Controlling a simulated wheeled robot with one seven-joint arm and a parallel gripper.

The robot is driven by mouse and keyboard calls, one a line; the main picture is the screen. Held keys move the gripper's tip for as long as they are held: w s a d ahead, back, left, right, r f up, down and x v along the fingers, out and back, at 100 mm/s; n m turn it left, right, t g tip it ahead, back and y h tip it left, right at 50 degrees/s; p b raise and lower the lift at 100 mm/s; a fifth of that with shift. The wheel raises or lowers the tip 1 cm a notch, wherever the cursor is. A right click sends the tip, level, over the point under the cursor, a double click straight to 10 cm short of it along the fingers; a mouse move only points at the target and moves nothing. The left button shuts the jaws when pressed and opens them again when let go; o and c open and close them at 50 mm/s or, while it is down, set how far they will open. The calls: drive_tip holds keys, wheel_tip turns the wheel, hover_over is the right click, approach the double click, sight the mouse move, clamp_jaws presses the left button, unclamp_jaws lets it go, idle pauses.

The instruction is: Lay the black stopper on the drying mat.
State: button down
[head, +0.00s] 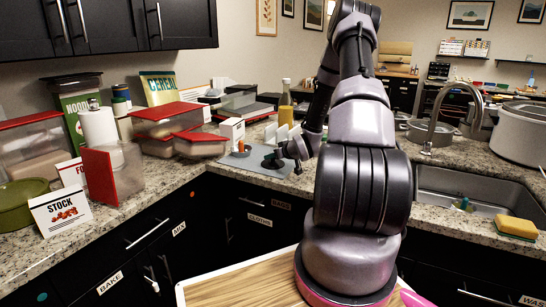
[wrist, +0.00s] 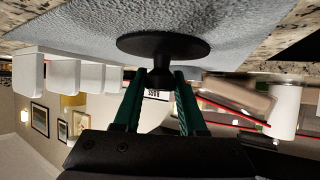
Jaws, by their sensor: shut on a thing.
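The black stopper (head: 271,161) is a dark disc with a short stem. In the wrist view the stopper (wrist: 163,45) shows its wide disc against the mat and its stem between my green fingers. My gripper (wrist: 162,76) is shut on the stem; it also shows in the head view (head: 284,152). The grey drying mat (head: 257,176) lies on the counter corner, and its speckled surface (wrist: 80,38) fills the upper part of the wrist view. The disc is over the mat, at or very close to its surface; I cannot tell whether it touches.
A small orange-topped thing (head: 241,147) stands on the mat left of the stopper. A white rack (head: 281,134) stands behind it, with a white box (head: 232,130) and an oil bottle (head: 285,102) near. Red-lidded containers (head: 200,143) are to the left. The mat's front is clear.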

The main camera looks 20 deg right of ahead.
drive_tip(key=shift+c, duration=2.3)
unclamp_jaws()
drive_tip(key=shift+f, duration=0.1)
